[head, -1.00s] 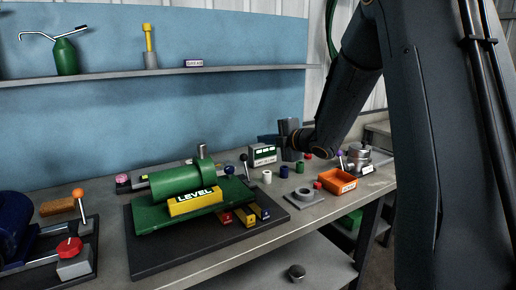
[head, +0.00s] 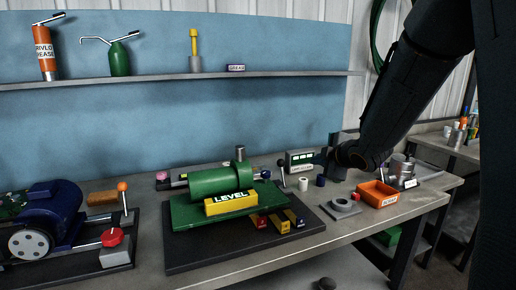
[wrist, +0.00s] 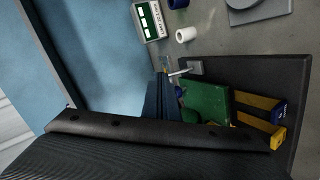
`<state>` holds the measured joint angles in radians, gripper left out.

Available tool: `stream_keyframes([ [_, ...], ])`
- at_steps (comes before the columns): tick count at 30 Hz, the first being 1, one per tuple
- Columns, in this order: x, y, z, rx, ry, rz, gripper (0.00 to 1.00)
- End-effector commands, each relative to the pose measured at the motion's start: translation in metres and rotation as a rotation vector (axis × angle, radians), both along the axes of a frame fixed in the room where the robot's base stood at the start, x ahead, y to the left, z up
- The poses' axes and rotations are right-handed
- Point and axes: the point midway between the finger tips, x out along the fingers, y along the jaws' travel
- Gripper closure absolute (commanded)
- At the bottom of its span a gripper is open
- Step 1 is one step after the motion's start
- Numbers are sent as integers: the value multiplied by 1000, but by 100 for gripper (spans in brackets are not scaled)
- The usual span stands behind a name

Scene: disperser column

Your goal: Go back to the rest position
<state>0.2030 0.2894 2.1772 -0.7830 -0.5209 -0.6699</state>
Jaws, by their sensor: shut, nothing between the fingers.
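My gripper (head: 324,157) is in the head view at the back of the bench, by the right side of a small display box (head: 300,160). It looks shut and empty, and the arm comes down to it from the upper right. In the wrist view its narrow blue fingers (wrist: 165,97) lie together, with the dark gripper body along the bottom. The green disperser unit (head: 220,182) with its yellow LEVEL label stands on a dark plate (head: 190,260), left of my gripper in the head view. Part of the green unit (wrist: 205,101) also shows in the wrist view.
A white cylinder (head: 303,184) and a blue cylinder (head: 320,181) stand below my gripper in the picture. An orange tray (head: 377,194) and a metal pot (head: 402,168) are to the right. A blue motor (head: 52,213) is at the left. A shelf (head: 150,81) runs along the wall.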

Motion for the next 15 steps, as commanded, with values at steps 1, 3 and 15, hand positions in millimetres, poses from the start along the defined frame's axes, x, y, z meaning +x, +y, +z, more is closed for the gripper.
stream_keyframes([
  [1, -22, -1, -16, 69, 93, -110, 100],
  [3, -57, -4, -43, 171, 231, -279, 100],
  [15, -283, 31, -136, 556, 849, -1050, 100],
])
